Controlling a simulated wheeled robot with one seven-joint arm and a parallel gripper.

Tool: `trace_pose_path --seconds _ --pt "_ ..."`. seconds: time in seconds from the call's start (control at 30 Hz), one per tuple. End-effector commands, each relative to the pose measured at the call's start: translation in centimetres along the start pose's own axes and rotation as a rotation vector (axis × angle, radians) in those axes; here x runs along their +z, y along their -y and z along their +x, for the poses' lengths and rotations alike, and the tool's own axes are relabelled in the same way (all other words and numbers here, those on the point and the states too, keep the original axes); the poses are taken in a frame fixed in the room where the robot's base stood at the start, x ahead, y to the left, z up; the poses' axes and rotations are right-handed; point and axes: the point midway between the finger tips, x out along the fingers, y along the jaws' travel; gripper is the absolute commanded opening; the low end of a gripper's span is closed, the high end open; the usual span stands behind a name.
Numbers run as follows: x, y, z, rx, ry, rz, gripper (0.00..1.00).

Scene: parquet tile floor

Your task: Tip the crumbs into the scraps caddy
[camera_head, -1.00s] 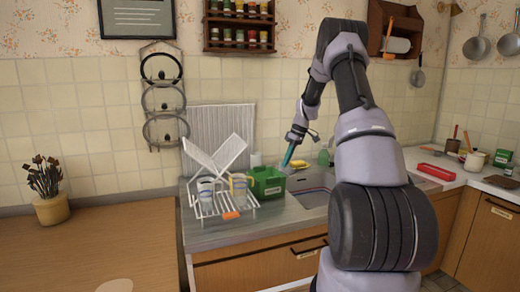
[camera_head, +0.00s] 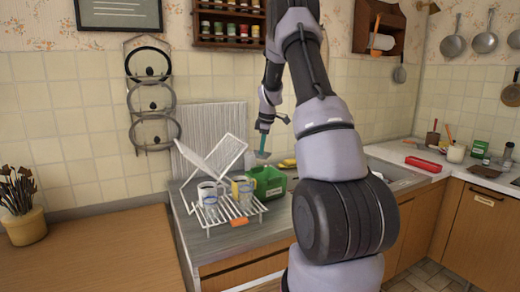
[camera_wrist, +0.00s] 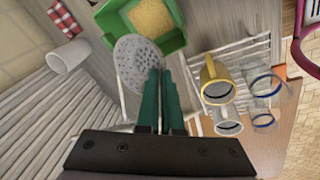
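The green caddy (camera_head: 270,188) with a white label stands on the counter beside the dish rack. In the wrist view the caddy (camera_wrist: 184,38) shows from above, with a tan grainy mass (camera_wrist: 150,16) inside it. My gripper (camera_head: 263,142) has teal fingers, which also show close together in the wrist view (camera_wrist: 158,75). They are shut on the edge of a grey, speckled, rounded dish-like piece (camera_wrist: 136,62). This piece (camera_head: 262,154) is held above the caddy's near-left side, overlapping its rim in the wrist view. I cannot make out separate crumbs on it.
A wire dish rack (camera_head: 232,212) holds a yellow mug (camera_head: 242,188), a white mug (camera_head: 208,192) and glasses, close to the caddy. A yellow object (camera_head: 288,162) lies behind the caddy. The wooden counter (camera_head: 100,255) at left is mostly clear.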

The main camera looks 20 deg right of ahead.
Motion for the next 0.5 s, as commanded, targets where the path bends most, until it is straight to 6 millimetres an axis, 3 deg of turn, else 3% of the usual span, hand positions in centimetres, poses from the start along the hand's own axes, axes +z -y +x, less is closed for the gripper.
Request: trace_pose_path --seconds 0.5 --pt "-0.6 1.4 -0.2 0.326 0.116 -0.072 0.0"
